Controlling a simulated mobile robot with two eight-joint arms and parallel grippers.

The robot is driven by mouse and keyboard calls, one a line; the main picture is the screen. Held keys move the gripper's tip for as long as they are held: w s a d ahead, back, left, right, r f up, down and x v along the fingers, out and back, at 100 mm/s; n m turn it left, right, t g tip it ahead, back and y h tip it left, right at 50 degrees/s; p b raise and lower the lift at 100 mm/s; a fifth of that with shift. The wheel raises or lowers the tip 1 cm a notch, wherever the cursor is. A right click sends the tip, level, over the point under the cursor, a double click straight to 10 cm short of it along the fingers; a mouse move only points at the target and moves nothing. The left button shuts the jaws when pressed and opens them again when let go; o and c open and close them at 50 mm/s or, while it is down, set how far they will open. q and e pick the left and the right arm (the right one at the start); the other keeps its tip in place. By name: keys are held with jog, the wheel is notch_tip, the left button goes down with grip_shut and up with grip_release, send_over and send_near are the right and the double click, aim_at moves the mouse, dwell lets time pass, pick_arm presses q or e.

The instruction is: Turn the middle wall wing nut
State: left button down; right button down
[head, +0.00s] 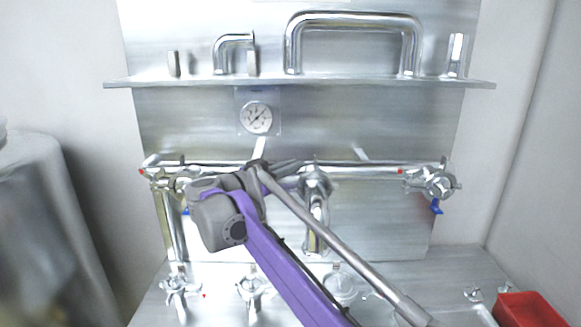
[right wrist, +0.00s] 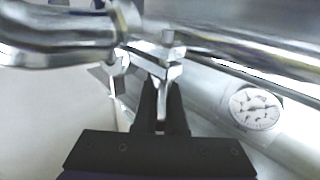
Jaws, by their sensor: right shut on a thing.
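A shiny horizontal pipe run crosses the metal wall panel, with a middle wall clamp (head: 316,180) where a pipe bends down. My right gripper (head: 288,167) reaches the left side of this clamp, partly hidden by its own grey wrist. In the right wrist view, its dark fingers (right wrist: 161,92) are shut on a small metal wing nut (right wrist: 164,66) beside the pipe. The fingertips cover part of the nut, so its exact angle is hard to tell. Other wall clamps sit at the left (head: 178,180) and right (head: 436,182). My left gripper is not in view.
A round gauge (head: 257,117) is on the panel above the pipe, under a metal shelf (head: 300,83) carrying pipe pieces. Several clamps (head: 176,286) stand on the lower surface. A red bin (head: 532,310) is at the lower right.

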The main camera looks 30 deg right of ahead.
jog(key=shift+t, duration=0.3)
jog(key=shift+w+a+n+t+y, duration=0.25)
jog(key=shift+w+n+t+y, duration=0.05)
jog(key=shift+n+t+y, duration=1.45)
jog(key=shift+w+a+n+t+y, duration=0.25)
jog(key=shift+w+n+t+y, duration=0.1)
jog(key=shift+n+t+y, duration=1.3)
jog(key=shift+w+a+n+t+y, duration=0.3)
jog(key=shift+n+t+y, duration=1.05)
jog(key=shift+t, duration=0.75)
jog(key=shift+n, duration=0.35)
jog(key=c, duration=1.3)
grip_release()
jog(key=shift+o, duration=0.2)
